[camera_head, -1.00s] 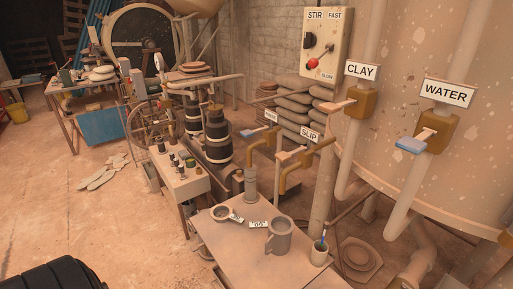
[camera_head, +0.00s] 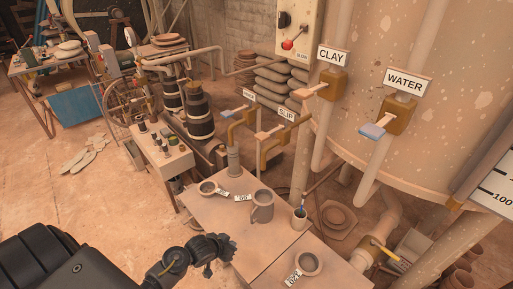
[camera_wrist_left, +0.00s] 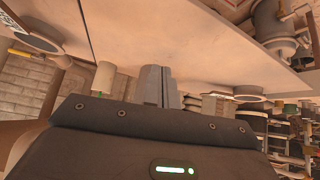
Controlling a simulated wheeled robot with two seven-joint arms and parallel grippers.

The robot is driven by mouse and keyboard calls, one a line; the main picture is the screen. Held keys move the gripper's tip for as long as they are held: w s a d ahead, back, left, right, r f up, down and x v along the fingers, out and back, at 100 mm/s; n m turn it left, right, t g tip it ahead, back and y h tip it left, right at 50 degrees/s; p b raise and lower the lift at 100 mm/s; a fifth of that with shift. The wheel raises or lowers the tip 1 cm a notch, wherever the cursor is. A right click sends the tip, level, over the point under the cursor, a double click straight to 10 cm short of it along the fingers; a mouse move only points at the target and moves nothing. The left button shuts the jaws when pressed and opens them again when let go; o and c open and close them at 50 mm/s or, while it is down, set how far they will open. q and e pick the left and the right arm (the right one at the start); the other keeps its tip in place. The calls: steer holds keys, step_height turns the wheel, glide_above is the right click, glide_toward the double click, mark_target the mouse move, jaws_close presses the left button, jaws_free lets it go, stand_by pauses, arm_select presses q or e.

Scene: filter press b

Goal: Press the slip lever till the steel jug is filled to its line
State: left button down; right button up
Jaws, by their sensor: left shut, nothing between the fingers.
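The slip lever (camera_head: 270,132) is a pale bar on an ochre valve and pipe, next to the SLIP label (camera_head: 286,114). A grey jug (camera_head: 262,207) with a side handle stands upright on the low table below the slip pipe. I take it for the steel jug; its line and fill level cannot be made out. My left gripper (camera_head: 230,246) is shut and empty, beside the table's near left edge, apart from the jug and lever. Its closed fingers (camera_wrist_left: 153,87) show in the left wrist view, whose picture looks upside down. My right gripper is out of view.
Two small tagged pans, one at left (camera_head: 208,188) and one in front (camera_head: 308,262), share the table (camera_head: 225,225) with a brush cup (camera_head: 299,218). The CLAY lever (camera_head: 312,90) and WATER lever (camera_head: 375,130) are to the right, before the big tank (camera_head: 440,120).

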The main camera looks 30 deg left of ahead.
mark_target(271, 132)
arm_select(q)
steer(key=w+a+r+t+h+p, duration=0.1)
steer(key=w+a+r+t, duration=0.1)
steer(key=w+r, duration=0.5)
steer(key=w+a+r+t+p, duration=0.1)
steer(key=w+r, duration=0.2)
steer(key=r, duration=0.8)
step_height(271, 132, up, 26)
steer(key=w+m+t+h+p, duration=0.1)
steer(key=m+t+h+p, duration=0.1)
steer(key=t, duration=0.1)
steer(key=shift+a+r+m+h, duration=0.2)
steer(key=shift+a+m+h, duration=0.05)
steer(key=shift+m+h, duration=0.15)
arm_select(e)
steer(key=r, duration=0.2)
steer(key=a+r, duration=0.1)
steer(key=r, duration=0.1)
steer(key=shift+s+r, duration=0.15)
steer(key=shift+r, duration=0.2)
arm_select(q)
steer(key=shift+w+d, duration=0.1)
steer(key=shift+w, duration=0.05)
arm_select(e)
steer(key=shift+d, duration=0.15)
